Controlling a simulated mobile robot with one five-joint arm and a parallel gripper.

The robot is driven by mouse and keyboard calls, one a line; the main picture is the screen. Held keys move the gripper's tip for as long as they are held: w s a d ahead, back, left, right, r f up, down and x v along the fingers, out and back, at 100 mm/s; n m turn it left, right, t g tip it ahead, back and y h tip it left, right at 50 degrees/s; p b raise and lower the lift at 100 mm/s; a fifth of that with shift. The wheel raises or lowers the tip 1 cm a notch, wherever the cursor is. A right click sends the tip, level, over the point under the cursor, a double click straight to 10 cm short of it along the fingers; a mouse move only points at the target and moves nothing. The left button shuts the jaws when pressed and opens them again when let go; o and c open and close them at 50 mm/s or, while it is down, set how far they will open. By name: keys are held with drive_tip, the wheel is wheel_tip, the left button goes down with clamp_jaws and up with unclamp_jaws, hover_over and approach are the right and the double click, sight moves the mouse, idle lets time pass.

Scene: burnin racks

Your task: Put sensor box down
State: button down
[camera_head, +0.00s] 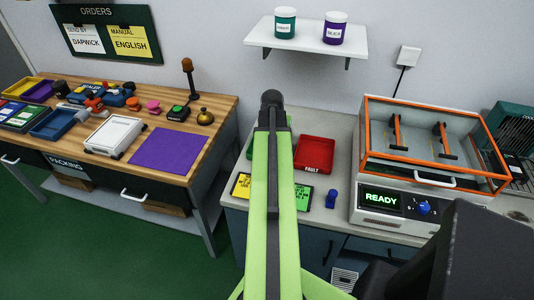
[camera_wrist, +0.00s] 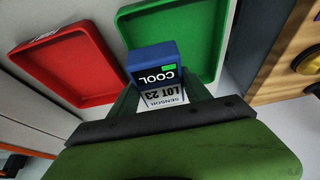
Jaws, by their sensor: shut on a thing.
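The sensor box (camera_wrist: 150,56) is held in my gripper (camera_wrist: 160,92) in the wrist view. It has a blue body, a dark face reading COOL with a small green patch, and a white label reading SENSOR LOT 23. The dark green fingers are shut on its two sides. The box overlaps the green tray (camera_wrist: 208,22) in that view; I cannot tell whether it touches the tray. The red tray (camera_wrist: 60,68) is beside it, on the left. In the head view, my arm hides the gripper, the box and most of the green tray.
In the head view, the red FAULT tray (camera_head: 316,151) lies right of my arm on the grey counter. A small blue object (camera_head: 331,199) and a READY machine (camera_head: 390,202) with an orange-framed clear lid stand further right. A wooden packing bench (camera_head: 215,105) is on the left.

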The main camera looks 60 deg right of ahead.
drive_tip(key=shift+w+a+f+b, duration=0.6)
drive_tip(key=shift+w+a+f, duration=0.55)
drive_tip(key=shift+w+f, duration=0.1)
drive_tip(key=shift+w+a, duration=0.2)
wheel_tip(320, 180, down, 4)
drive_tip(key=b, duration=0.4)
drive_tip(key=shift+f, duration=0.15)
drive_tip(key=shift+r, duration=0.2)
drive_tip(key=shift+f, duration=0.15)
drive_tip(key=shift+c, duration=2.4)
unclamp_jaws()
